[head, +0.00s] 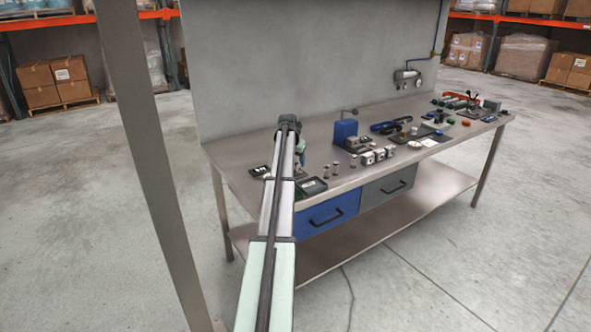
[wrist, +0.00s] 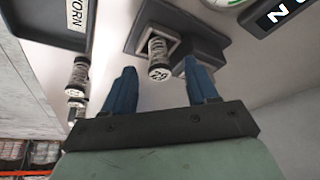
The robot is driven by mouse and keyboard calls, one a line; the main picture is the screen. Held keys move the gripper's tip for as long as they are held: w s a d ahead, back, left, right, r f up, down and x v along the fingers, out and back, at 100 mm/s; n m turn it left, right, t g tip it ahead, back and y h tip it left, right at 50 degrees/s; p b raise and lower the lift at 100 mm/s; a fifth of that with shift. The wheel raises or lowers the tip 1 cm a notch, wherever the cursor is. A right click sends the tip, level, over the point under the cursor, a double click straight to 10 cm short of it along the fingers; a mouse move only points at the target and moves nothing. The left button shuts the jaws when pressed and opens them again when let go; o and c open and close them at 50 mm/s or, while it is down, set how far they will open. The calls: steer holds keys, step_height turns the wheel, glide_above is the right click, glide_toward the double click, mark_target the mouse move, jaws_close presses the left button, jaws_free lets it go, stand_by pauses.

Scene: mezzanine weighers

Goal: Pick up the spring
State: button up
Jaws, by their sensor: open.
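A grey, coil-like spring (wrist: 158,55) with a pale, dark-marked end stands on a dark square base in the wrist view. My gripper (wrist: 159,67) is open, with one blue finger on each side of the spring. Gaps show between the fingers and the spring, so they look apart from it.
Similar small cylinders (wrist: 78,75) stand left of my gripper, beside a dark tray marked WORN (wrist: 88,40). Small metal cylinders (head: 325,171), white blocks (head: 367,158) and a blue block (head: 345,131) stand on the steel bench (head: 228,160). A grey panel (head: 310,60) rises behind it.

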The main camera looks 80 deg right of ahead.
steer(key=shift+d+f, duration=0.2)
steer(key=shift+f, duration=0.2)
steer(key=shift+c, duration=0.3)
jaws_close()
